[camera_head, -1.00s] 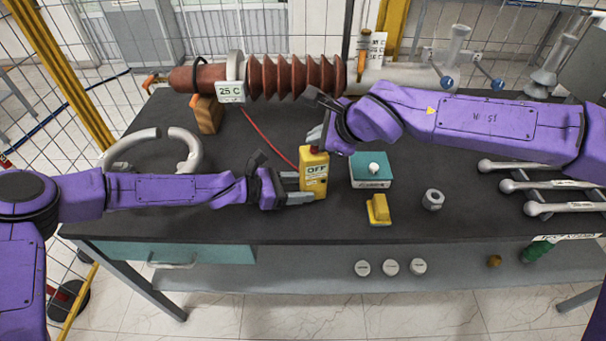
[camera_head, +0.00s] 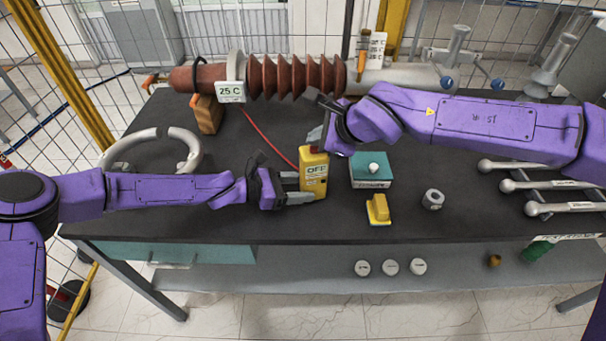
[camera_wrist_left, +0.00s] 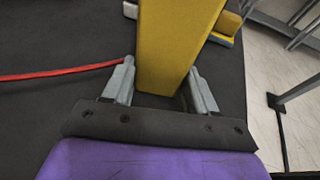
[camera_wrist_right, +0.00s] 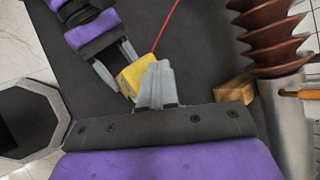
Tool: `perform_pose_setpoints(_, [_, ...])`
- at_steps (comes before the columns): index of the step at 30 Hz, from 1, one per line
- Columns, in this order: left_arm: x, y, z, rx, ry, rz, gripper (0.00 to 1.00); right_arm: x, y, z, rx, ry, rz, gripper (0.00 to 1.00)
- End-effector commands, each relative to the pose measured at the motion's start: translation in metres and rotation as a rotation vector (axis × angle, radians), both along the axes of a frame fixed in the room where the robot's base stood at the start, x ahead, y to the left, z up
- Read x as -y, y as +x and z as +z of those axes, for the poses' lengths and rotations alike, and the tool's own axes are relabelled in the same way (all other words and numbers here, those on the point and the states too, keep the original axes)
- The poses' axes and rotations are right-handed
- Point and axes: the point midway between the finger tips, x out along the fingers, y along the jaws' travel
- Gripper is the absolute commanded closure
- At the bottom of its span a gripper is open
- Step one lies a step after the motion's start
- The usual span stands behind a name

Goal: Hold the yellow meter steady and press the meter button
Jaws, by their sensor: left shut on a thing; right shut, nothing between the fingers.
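The yellow meter (camera_head: 314,176) stands upright on the dark table, its display reading OFF. My left gripper (camera_head: 298,190) is shut on its lower part from the left; the left wrist view shows the meter (camera_wrist_left: 172,45) between the two fingers (camera_wrist_left: 155,88). My right gripper (camera_head: 318,138) is shut and empty just above the meter's top. In the right wrist view its closed fingertips (camera_wrist_right: 157,75) overlap the meter (camera_wrist_right: 135,74), so I cannot tell whether they touch it. The meter button is hidden behind the fingers.
A red cable (camera_head: 268,136) runs behind the meter. A teal box (camera_head: 371,181), a yellow block (camera_head: 378,210) and a metal nut (camera_head: 432,199) are to its right. The ribbed red-brown bushing (camera_head: 290,77) lies behind. The table in front is clear.

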Motion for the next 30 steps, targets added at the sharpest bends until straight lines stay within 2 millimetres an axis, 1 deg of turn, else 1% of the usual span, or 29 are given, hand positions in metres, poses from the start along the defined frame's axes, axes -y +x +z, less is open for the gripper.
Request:
perform_pose_setpoints(4, [0.0,0.0,0.0,0.0,0.0,0.0,0.6,0.0,0.0,-0.007,-0.001,-0.001,0.001,1.0])
perform_pose_setpoints(14, [0.0,0.0,0.0,0.0,-0.001,0.0,0.6,0.0,-0.001,-0.007,-0.002,-0.001,0.001,1.0])
perform_pose_setpoints(19, [0.0,0.0,0.0,0.0,-0.001,0.0,0.6,0.0,0.0,0.0,-0.002,0.0,-0.001,1.0])
perform_pose_setpoints(26, [0.0,0.0,0.0,0.0,-0.001,0.0,0.6,0.0,0.0,0.001,-0.001,-0.001,0.0,1.0])
perform_pose_setpoints(28, [0.0,0.0,0.0,0.0,-0.001,0.0,0.6,0.0,0.0,0.005,0.001,-0.001,-0.001,1.0])
perform_pose_setpoints(30, [0.0,0.0,0.0,0.0,-0.001,0.0,0.6,0.0,0.0,0.013,0.001,0.001,-0.002,1.0])
